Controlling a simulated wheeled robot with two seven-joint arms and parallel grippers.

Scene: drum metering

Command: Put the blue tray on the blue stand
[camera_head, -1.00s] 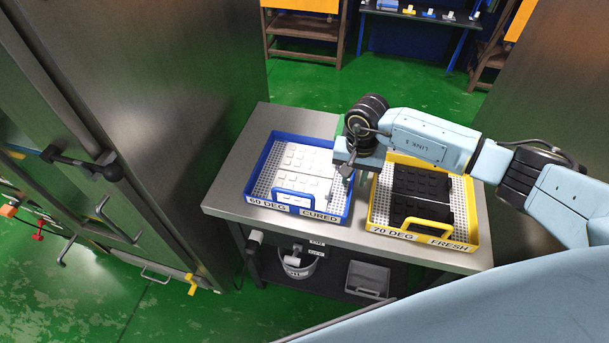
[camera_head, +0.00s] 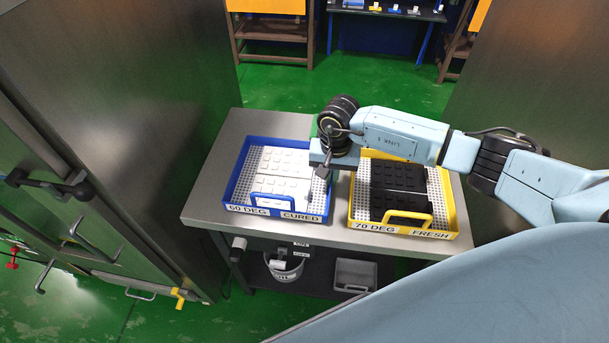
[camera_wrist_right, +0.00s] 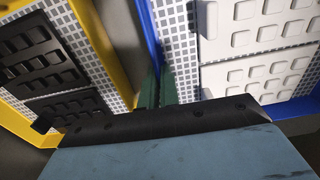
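The blue tray (camera_head: 229,187) lies on the metal table, holding white blocked slabs; its front labels read 60 DEG and CURED. My right gripper (camera_head: 318,176) is at its right wall. In the right wrist view the green fingers (camera_wrist_right: 157,90) are close together, with the blue tray's wall (camera_wrist_right: 150,35) running in between them; they look shut on it. The contact is partly hidden by the hand. The tray sits flat on the table. I cannot make out a blue stand. My left gripper is out of view.
A yellow tray (camera_head: 456,215) with black slabs, labelled 70 DEG and FRESH, stands close on the right. The metal table (camera_head: 210,200) has bare room at the left. A bucket (camera_head: 284,270) and grey bin (camera_head: 354,274) sit below. Tall metal cabinets flank the table.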

